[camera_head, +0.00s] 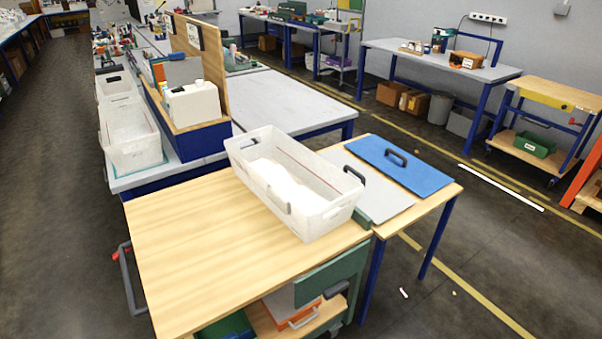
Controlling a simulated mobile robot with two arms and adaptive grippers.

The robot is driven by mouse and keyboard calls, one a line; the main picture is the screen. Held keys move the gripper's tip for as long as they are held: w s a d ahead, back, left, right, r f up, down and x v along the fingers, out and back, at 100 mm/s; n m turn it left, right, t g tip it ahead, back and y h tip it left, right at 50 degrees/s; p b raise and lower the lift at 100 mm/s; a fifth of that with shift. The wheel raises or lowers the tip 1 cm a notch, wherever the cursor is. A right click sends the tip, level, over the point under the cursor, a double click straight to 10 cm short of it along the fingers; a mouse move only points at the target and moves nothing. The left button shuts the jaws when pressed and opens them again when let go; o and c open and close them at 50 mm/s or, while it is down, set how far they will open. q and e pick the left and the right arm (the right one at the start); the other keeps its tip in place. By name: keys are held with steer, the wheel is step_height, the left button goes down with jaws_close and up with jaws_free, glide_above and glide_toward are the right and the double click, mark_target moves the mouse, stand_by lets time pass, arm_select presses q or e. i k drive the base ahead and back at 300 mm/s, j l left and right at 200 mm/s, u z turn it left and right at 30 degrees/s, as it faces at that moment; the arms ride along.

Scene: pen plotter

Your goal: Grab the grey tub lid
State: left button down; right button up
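The grey tub lid (387,199) lies flat on the light wooden table at the middle right. A black handle (354,175) stands up from its top. The white tub hides part of the lid's left side. A blue lid (400,165) with a dark handle lies beside it, on the far right side. Neither of my grippers shows in the head view.
The translucent white tub (330,216) stands on the wooden cart top (190,240), with white material inside. A green block (361,218) sits by the lid's near left corner. The cart's left part is bare. Floor right of the table is mostly clear.

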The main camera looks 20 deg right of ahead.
mark_target(381, 201)
steer(key=i+l+u, duration=0.2)
steer(key=l+u, duration=0.25)
steer(key=l, duration=0.8)
steer(key=l+u, duration=0.5)
steer(key=l, duration=0.75)
